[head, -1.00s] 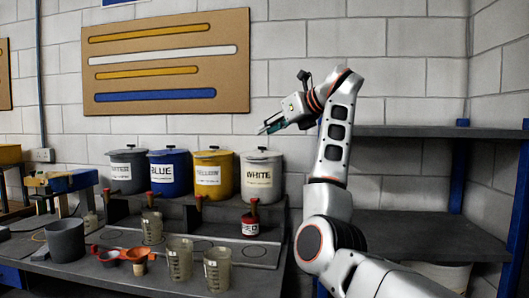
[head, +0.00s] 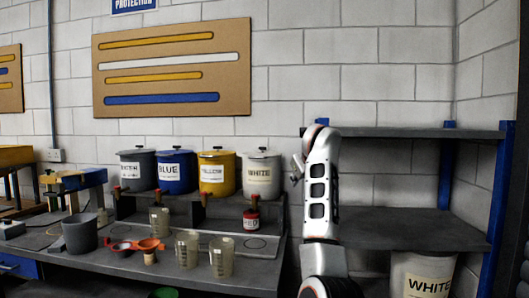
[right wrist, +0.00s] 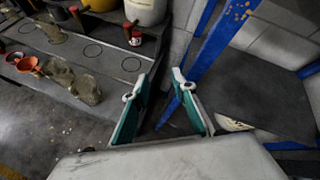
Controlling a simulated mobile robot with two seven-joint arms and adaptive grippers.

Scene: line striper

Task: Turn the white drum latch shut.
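A white drum (head: 262,175) labelled WHITE stands on the raised back ledge of the bench, with a grey lid. Its lower part shows in the right wrist view (right wrist: 146,12). Another white container labelled WHITE (head: 424,276) stands under the shelf at the lower right, and part of it seems to show in the right wrist view (right wrist: 233,124). I cannot make out a latch on either. My right gripper (right wrist: 159,77) is open and empty, clear of both; its fingers are not clear in the head view. My left gripper is out of view.
Grey, blue (head: 175,174) and yellow (head: 217,175) drums stand left of the white one. A small red can (head: 251,219), clear cups (head: 187,249) and orange scoops (head: 150,245) are on the bench. A grey shelf unit (head: 405,231) with blue posts stands right; its shelves are bare.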

